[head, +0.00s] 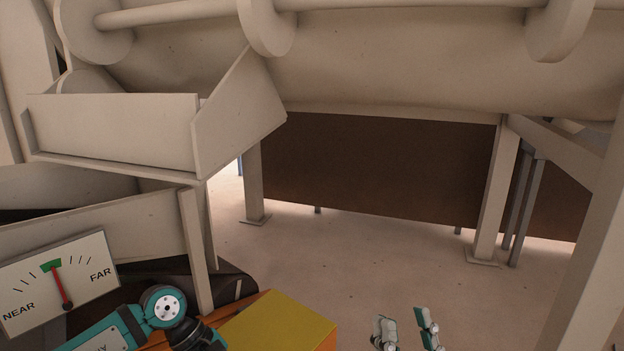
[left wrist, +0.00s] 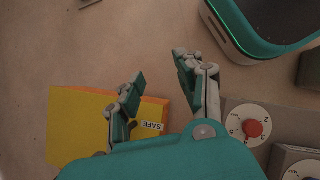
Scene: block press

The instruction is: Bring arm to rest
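My left gripper (left wrist: 156,72) shows in the left wrist view with its two fingers spread and nothing between them. The floor shows beyond the fingertips. In the head view my left arm (head: 115,328) comes in at the bottom left, and its fingers are hidden. My right gripper (head: 406,325) stands at the bottom edge of the head view, over the floor. Its two fingers are apart, with no object seen between them.
A yellow-topped orange box (head: 285,325) stands right of my left arm; a yellow and orange box marked SAFE (left wrist: 85,125) lies below my left gripper. A gauge (head: 57,283) has its needle at a green mark. A red knob (left wrist: 253,129) and chute (head: 115,130) are near.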

